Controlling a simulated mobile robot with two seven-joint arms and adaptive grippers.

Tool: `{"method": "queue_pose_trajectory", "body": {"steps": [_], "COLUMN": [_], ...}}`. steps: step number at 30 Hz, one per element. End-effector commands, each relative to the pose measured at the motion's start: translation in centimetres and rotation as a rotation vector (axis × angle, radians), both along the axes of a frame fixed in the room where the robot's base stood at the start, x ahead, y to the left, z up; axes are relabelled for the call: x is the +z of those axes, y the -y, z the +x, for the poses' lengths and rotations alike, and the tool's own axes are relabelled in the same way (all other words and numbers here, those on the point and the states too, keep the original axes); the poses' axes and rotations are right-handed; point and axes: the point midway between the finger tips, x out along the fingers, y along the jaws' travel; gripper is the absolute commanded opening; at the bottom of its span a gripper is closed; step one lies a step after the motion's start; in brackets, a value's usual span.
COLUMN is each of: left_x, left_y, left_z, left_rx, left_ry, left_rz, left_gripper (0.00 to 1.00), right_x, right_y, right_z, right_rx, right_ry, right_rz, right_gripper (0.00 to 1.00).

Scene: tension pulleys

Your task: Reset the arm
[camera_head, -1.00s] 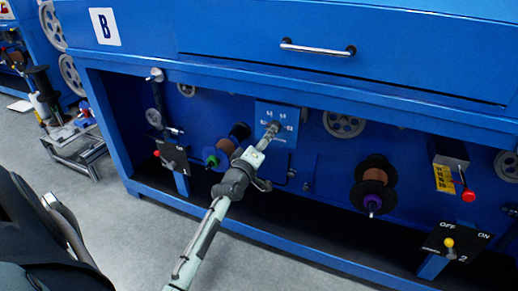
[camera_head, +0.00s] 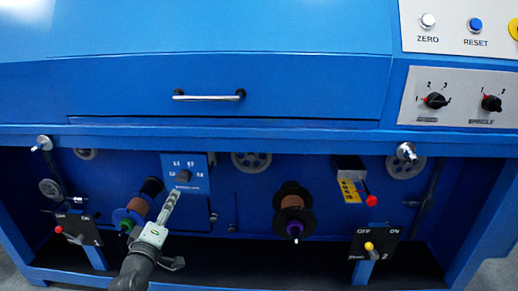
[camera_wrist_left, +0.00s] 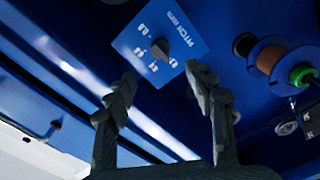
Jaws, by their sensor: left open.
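My left gripper (camera_head: 172,198) is open and empty, just below the blue pitch panel (camera_head: 199,183) in the head view. The panel has a dark rotary knob (camera_head: 183,175) with printed numbers around it. In the left wrist view my open fingers (camera_wrist_left: 162,75) point at the panel (camera_wrist_left: 188,33), and the knob (camera_wrist_left: 160,50) shows beyond the gap between the fingertips, apart from them. My right gripper is not in view.
A spool (camera_head: 293,204) hangs right of the panel and another (camera_head: 130,213) left of it, near my wrist. Lever switch plates (camera_head: 374,242) stand at both sides. A red-ended lever (camera_head: 371,200) sticks out at right. The cabinet ledge (camera_head: 250,134) overhangs the recess.

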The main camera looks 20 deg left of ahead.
Motion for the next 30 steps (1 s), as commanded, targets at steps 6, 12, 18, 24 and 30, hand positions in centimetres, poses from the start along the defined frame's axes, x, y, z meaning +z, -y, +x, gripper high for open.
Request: {"method": "queue_pose_trajectory", "body": {"steps": [6, 12, 18, 24, 30], "left_x": [-3.4, -13.5, -20.7, -22.7, -23.0], "left_y": [3.5, 10.6, 13.4, 13.3, 13.2], "left_z": [-0.7, -7.2, -18.0, -24.7, -25.8], "left_rx": [-0.105, -0.402, -0.694, -0.851, -0.876], "left_ry": [-0.173, -0.647, -1.079, -1.304, -1.343], "left_rz": [0.122, 0.477, 0.804, 0.961, 0.985], "left_gripper": [0.54, 0.54, 0.54, 0.54, 0.54], "right_x": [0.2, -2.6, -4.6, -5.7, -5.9], "right_y": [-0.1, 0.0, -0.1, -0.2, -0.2], "right_z": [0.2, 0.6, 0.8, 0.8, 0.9], "right_rx": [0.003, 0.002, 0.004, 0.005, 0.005], "right_ry": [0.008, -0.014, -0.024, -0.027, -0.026], "right_rz": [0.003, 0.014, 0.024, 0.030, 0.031], "right_gripper": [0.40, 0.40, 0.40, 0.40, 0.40]}}
